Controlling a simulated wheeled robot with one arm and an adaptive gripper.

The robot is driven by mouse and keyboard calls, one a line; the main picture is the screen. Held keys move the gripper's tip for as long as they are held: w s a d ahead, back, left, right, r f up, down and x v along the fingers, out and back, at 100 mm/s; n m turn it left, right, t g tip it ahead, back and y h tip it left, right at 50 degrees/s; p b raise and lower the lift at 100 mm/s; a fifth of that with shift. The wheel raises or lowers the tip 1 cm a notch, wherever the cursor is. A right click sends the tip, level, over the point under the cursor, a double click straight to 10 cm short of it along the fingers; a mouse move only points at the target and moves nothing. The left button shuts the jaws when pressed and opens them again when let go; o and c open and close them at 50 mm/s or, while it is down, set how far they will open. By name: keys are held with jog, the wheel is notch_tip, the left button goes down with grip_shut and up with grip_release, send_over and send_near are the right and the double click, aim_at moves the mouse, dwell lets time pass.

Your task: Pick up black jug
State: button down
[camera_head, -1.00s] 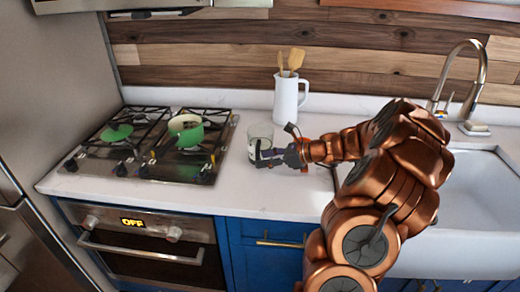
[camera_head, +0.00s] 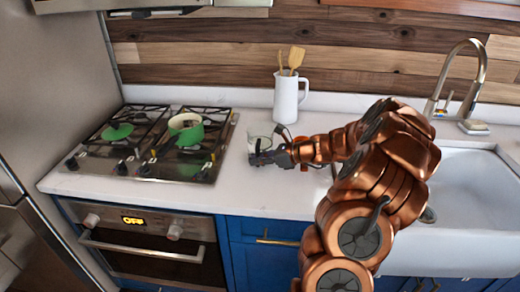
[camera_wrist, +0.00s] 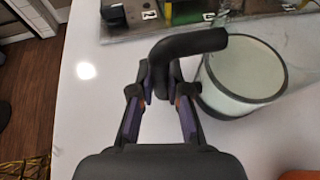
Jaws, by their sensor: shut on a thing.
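The black jug (camera_wrist: 243,76) has a dark rim, a pale see-through-looking body and a thick black handle (camera_wrist: 200,43). In the wrist view it stands right of my gripper (camera_wrist: 164,92), with the handle reaching left and bending down between the fingers. My gripper is shut on the handle. In the head view the jug (camera_head: 260,139) is upright at the counter, right of the stove, and my gripper (camera_head: 262,158) partly hides its lower part. I cannot tell whether its base touches the counter.
The stove (camera_head: 150,172) on the left holds a green pot (camera_head: 186,131) and a green lid (camera_head: 117,131). A white pitcher (camera_head: 287,98) with wooden utensils stands behind the jug. The sink (camera_head: 470,190) and faucet (camera_head: 470,75) are at the right. The counter front (camera_head: 205,201) is clear.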

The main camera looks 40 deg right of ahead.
aim_at(258, 150)
jog(key=shift+r, duration=0.15)
dwell(0.7)
jog(key=shift+r+b, duration=0.65)
jog(key=shift+r, duration=0.95)
jog(key=s+a+b, duration=0.2)
jog(key=s+a, duration=0.2)
jog(key=a, duration=0.2)
jog(key=s+a+r+b, duration=0.1)
jog(key=s+a, duration=0.3)
jog(key=a, duration=0.3)
jog(key=shift+s+a+r+b, duration=0.15)
jog(key=shift+s+r+b, duration=0.05)
jog(key=shift+r+b, duration=0.15)
jog(key=shift+a, duration=0.1)
jog(key=w+a+m+h, duration=0.1)
jog(key=w, duration=0.4)
jog(key=w+r+m+t+h, duration=0.1)
jog(key=w, duration=0.5)
jog(key=w+a+r+m+t+h, duration=0.1)
jog(key=w+m+h, duration=0.1)
jog(key=w, duration=0.3)
jog(key=shift+w+a, duration=0.2)
jog(key=shift+a, duration=0.1)
jog(key=shift+f, duration=0.15)
